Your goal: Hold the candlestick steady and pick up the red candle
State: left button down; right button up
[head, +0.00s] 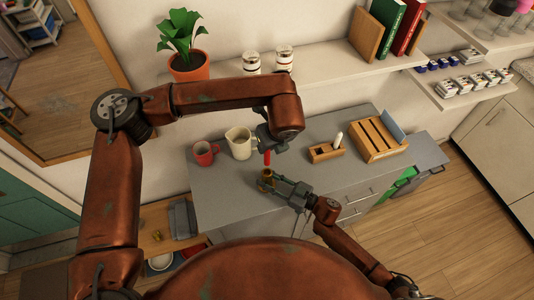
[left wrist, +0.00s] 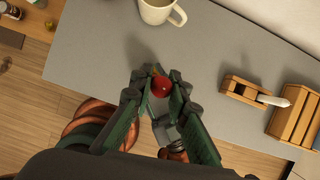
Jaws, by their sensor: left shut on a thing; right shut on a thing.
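The red candle (head: 267,158) is upright between the fingers of my left gripper (head: 267,149), which is shut on it. In the left wrist view the candle (left wrist: 161,87) shows end-on as a red disc between the fingertips (left wrist: 158,92). The brass candlestick (head: 267,176) stands on the grey counter just below the candle. My right gripper (head: 281,183) is shut on the candlestick from the right. I cannot tell whether the candle's lower end is clear of the candlestick. The candlestick is mostly hidden in the left wrist view.
A wooden block with a white-handled item (head: 325,151) and a slotted wooden rack (head: 379,139) stand to the right. A shelf (head: 330,68) runs above.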

pick_arm(q)
jog(key=shift+r, duration=0.4)
pick_arm(e)
jog(key=o, duration=1.4)
jog(key=shift+c, duration=0.2)
jog(key=v, duration=1.2)
pick_arm(q)
jog(key=shift+f, duration=0.1)
pick_arm(e)
jog(key=shift+f, duration=0.1)
